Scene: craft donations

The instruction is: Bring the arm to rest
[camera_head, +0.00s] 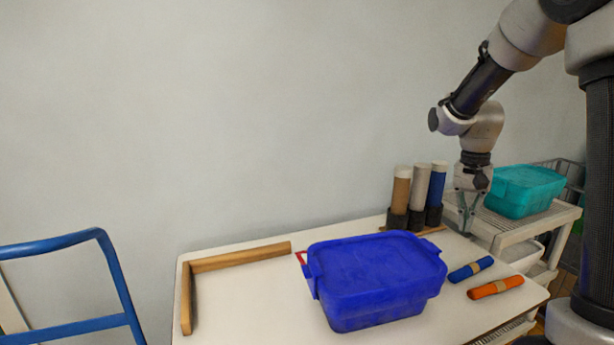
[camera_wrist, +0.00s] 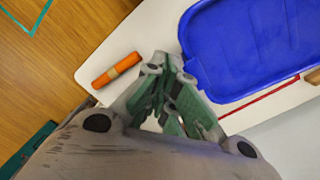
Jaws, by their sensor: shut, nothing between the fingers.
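My gripper (camera_head: 467,212) hangs pointing down at the right of the white table, above its far right part, beside the upright rolls. In the wrist view my gripper (camera_wrist: 172,122) has its green-grey fingers together with nothing between them. My arm reaches in from the upper right in the head view. A blue lidded bin (camera_head: 375,275) stands on the table to the left of my gripper; it also shows in the wrist view (camera_wrist: 250,45).
An orange roll (camera_head: 495,287) and a blue roll (camera_head: 470,269) lie right of the bin. Upright rolls (camera_head: 420,187) stand behind it. A wooden corner strip (camera_head: 240,257) edges the table's left. A teal bin (camera_head: 524,190) sits on a cart (camera_head: 510,222). A blue rail (camera_head: 60,245) stands left.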

